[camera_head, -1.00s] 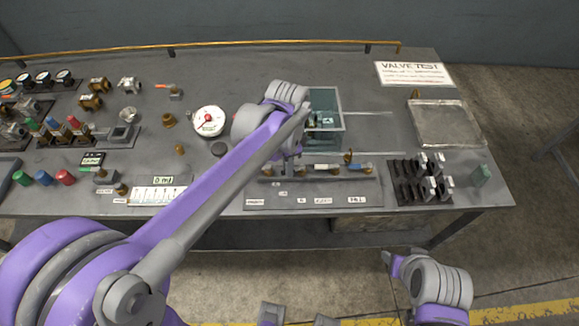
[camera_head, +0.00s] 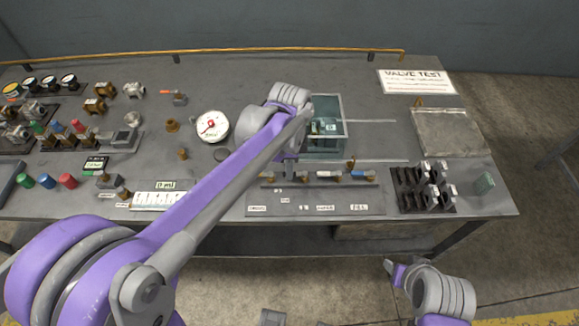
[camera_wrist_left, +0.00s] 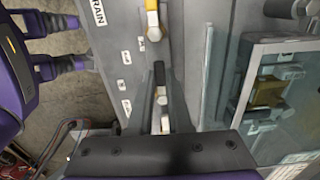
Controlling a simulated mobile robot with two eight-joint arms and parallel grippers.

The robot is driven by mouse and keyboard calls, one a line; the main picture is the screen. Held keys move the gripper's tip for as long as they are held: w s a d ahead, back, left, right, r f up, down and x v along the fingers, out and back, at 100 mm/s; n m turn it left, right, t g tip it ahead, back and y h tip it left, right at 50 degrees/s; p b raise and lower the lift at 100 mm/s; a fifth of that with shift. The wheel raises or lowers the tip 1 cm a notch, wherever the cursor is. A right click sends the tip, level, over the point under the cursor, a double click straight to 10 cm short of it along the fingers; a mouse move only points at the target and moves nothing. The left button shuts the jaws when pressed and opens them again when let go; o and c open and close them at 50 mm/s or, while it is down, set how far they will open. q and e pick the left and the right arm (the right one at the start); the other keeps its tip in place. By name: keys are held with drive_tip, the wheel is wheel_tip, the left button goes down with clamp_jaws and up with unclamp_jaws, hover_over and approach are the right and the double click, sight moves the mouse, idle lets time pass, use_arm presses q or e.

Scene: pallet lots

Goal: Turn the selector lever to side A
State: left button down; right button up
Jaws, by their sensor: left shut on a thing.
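The valve panel (camera_head: 258,208) with its row of small white labels lies along the front middle of the table. My left gripper (camera_head: 288,174) is over its back edge, mostly hidden behind my own arm. In the left wrist view my gripper (camera_wrist_left: 160,82) has its two fingers closed together on a slim dark piece that looks like the selector lever (camera_wrist_left: 159,72). Pale fittings show between the fingers. A valve with a yellow and white handle (camera_wrist_left: 152,22) is just beyond the fingertips. The lever's side marking is unreadable. My right arm hangs in front of the table; its fingertips are unclear.
A clear-walled tank (camera_head: 326,146) stands just behind the panel. A black rack of fittings (camera_head: 408,200) is to its right. A white dial gauge (camera_head: 211,126) is to the left. A brass rail (camera_head: 215,50) runs along the back edge.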

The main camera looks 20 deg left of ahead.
use_arm(q)
drive_tip(key=c, duration=0.8)
unclamp_jaws()
drive_tip(key=shift+c, duration=0.2)
wheel_tip(320, 180, up, 11)
drive_tip(key=shift+p, duration=0.4)
drive_tip(key=shift+f, duration=0.1)
drive_tip(key=s+a+f+n+t, duration=0.2)
drive_tip(key=s+f+n, duration=0.3)
drive_tip(key=s+n, duration=0.2)
drive_tip(key=s+a+f+n+t+p, duration=0.1)
drive_tip(key=s+a+f+n+t, duration=0.2)
drive_tip(key=s+f+n, duration=0.3)
drive_tip(key=s+n, duration=0.2)
drive_tip(key=s, duration=0.1)
drive_tip(key=shift+s, duration=0.3)
